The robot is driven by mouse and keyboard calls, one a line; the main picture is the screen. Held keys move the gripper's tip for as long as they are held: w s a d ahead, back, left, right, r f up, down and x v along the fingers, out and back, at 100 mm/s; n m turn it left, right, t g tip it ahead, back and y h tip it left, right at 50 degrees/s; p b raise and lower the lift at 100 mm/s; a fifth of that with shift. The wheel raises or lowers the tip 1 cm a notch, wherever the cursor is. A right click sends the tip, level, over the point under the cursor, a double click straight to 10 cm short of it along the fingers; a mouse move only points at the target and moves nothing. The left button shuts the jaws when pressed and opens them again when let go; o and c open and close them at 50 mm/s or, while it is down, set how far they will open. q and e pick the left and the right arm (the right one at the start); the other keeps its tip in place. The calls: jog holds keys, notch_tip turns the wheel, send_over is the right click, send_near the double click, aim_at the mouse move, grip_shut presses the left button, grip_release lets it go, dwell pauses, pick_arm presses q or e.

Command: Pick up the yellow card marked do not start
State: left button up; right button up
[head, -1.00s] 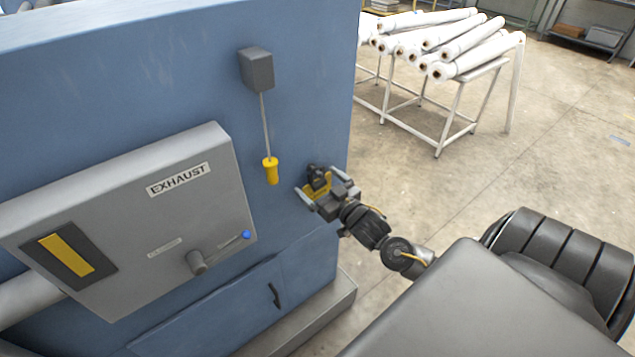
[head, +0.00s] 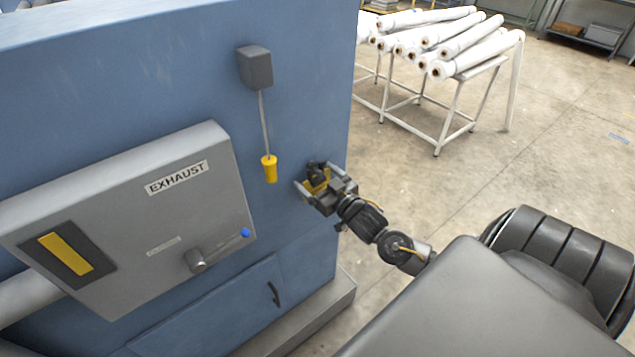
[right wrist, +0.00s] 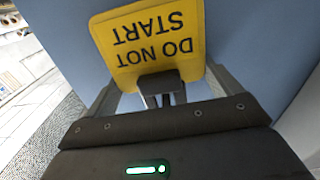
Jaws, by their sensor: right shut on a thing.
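The yellow card (head: 316,182) is at the right part of the blue machine face, partly hidden by my right gripper in the head view. In the right wrist view the card (right wrist: 150,35) shows large, its black words DO NOT START upside down. My right gripper (head: 309,178) is shut on the card, with one finger along each side of it. A dark block (right wrist: 160,83) overlaps the card's edge between the fingers. I cannot tell whether the card touches the machine face. My left gripper is not in view.
A yellow-handled pull (head: 269,168) hangs from a grey box (head: 256,68) left of my gripper. The grey EXHAUST panel (head: 130,215) with a blue-tipped lever juts out further left. A rack of white rolls (head: 450,45) stands behind. Open floor lies to the right.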

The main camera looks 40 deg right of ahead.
jog(key=shift+s+r, duration=0.15)
jog(key=shift+s, duration=0.15)
jog(key=s+b, duration=0.4)
jog(key=s, duration=1.3)
jog(key=shift+s+a+r, duration=0.15)
jog(key=shift+s+a, duration=0.05)
